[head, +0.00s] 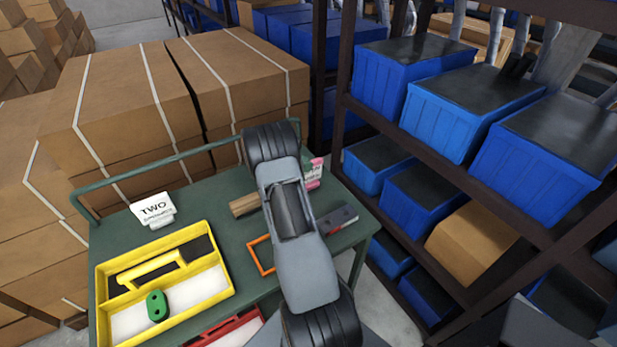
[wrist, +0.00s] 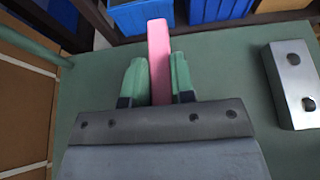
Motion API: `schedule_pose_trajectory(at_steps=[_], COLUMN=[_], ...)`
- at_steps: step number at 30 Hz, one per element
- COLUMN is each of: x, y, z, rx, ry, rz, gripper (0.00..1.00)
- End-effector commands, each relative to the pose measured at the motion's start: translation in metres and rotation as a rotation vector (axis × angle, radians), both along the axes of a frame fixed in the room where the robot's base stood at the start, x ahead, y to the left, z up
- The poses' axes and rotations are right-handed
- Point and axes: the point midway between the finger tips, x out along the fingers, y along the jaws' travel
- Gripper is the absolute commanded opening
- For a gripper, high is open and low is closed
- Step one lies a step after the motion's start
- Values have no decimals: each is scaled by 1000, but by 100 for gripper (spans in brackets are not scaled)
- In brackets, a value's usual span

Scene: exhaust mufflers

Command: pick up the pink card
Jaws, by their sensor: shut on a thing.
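The pink card (wrist: 159,55) stands on edge between the two green fingertips of my gripper (wrist: 158,80) in the wrist view. The gripper is shut on it, and the card reaches out past the fingertips. In the head view the card (head: 315,174) shows at the far right of the green cart top (head: 215,208), partly behind my arm. My fingertips are hidden behind the arm in that view. I cannot tell whether the card still touches the cart top.
A yellow tray (head: 101,290) with a green piece (head: 157,305) is on the cart's left. A white "TWO" card (head: 153,209), wooden block (head: 245,204), orange frame (head: 258,255) and grey block (head: 338,219) lie nearby. Boxes (head: 120,100) stand behind; a shelf of blue bins (head: 400,75) stands right.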

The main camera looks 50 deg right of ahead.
Motion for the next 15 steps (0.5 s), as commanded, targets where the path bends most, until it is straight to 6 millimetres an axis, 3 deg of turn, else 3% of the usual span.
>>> schedule_pose_trajectory(at_steps=[6, 15], x=[0, 0], y=[0, 0], z=[0, 0], rx=[0, 0], ry=[0, 0], rz=[0, 0], gripper=[0, 0])
